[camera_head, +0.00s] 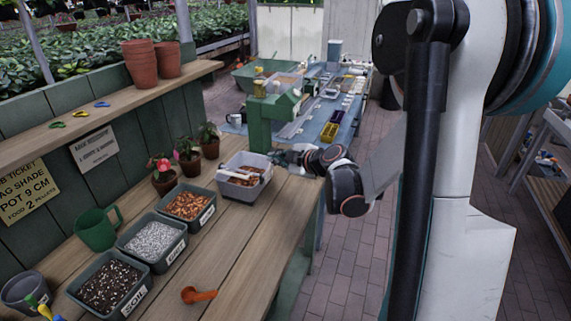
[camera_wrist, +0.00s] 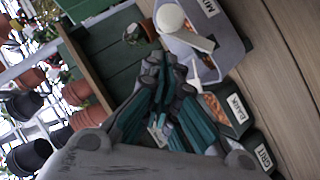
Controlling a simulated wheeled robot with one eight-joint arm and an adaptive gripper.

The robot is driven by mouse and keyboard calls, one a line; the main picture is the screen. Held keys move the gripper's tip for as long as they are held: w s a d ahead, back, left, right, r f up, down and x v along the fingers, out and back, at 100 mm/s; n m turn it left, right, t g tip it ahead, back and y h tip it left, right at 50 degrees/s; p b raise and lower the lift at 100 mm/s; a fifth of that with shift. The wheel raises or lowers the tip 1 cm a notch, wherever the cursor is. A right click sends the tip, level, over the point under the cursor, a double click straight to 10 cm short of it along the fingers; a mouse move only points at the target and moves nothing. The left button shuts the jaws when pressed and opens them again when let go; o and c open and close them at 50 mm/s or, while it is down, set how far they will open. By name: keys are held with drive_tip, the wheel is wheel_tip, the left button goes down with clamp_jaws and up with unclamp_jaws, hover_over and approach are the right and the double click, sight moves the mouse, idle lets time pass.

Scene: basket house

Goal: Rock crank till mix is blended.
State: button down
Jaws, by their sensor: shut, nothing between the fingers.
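A grey tub labelled MIX (camera_head: 238,190) stands at the far end of the wooden bench; it also shows in the wrist view (camera_wrist: 234,48). A pale bar (camera_head: 238,174) lies across it. In the wrist view a round white part (camera_wrist: 171,17) and the pale bar (camera_wrist: 200,41) are over the tub. A green stand (camera_head: 260,135) rises just behind the tub. I cannot tell which part is the crank. My gripper (camera_wrist: 166,72) is shut and empty near the tub's edge; in the head view its fingers (camera_head: 280,157) are small, right of the tub. The tub's contents are mostly hidden.
Tubs of bark (camera_head: 188,205), grit (camera_head: 152,240) and soil (camera_head: 108,285) line the bench, with potted flowers (camera_head: 187,155) behind. The bench's right front is clear.

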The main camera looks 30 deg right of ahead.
drive_tip(key=shift+w+d+f+b, duration=0.3)
drive_tip(key=shift+w+d+f, duration=0.45)
drive_tip(key=shift+f, duration=0.15)
drive_tip(key=shift+w+d+f, duration=0.35)
drive_tip(key=shift+d, duration=0.05)
